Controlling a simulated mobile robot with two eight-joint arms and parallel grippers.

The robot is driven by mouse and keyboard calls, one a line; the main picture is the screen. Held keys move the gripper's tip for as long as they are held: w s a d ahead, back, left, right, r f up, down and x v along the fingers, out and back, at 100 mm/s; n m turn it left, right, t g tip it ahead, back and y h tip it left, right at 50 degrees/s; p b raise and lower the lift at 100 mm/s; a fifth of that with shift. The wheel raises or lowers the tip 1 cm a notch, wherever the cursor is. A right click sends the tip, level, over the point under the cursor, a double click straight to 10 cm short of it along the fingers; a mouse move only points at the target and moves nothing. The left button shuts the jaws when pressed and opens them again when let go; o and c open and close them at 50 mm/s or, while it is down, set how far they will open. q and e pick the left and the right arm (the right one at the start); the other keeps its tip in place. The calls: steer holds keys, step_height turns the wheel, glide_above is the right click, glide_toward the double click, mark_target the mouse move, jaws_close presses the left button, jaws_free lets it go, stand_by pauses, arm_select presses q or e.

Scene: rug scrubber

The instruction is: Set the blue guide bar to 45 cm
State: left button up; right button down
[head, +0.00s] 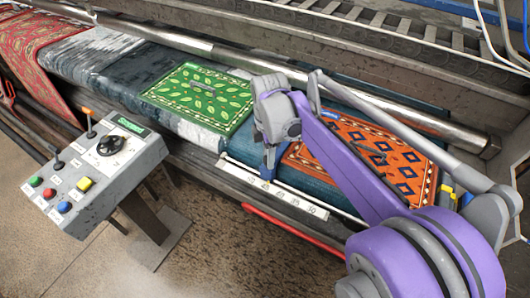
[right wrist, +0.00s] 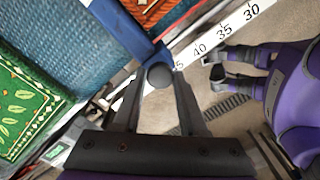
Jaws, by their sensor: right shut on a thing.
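The blue guide bar (head: 269,158) stands at the front rail, partly hidden by my right arm in the head view. In the right wrist view the blue bar (right wrist: 139,42) runs up to a dark round knob (right wrist: 160,76). My right gripper (right wrist: 160,84) is shut on this knob, one finger on each side. The white scale (right wrist: 208,42) reads 30, 35 and 40, then a partly hidden number ending in 5 beside the knob. The exact reading at the bar cannot be told. My left gripper (right wrist: 216,72) shows small in the right wrist view.
A control box (head: 95,175) with buttons and a dial stands at the left. A green leaf-patterned rug (head: 200,96) and an orange rug (head: 365,150) lie on the machine bed. A red bar (head: 290,229) runs below the scale.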

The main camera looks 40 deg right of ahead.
steer(key=shift+c, duration=2.3)
jaws_free()
step_height(320, 180, up, 11)
steer(key=shift+p, duration=0.45)
steer(key=shift+f, duration=0.15)
steer(key=s+a+f+m+t+p, duration=0.2)
steer(key=s+a+f+m+t, duration=0.3)
steer(key=s+a+f+m, duration=0.5)
steer(key=a+f+m, duration=0.3)
steer(key=f, duration=0.1)
steer(key=shift+s+a, duration=0.4)
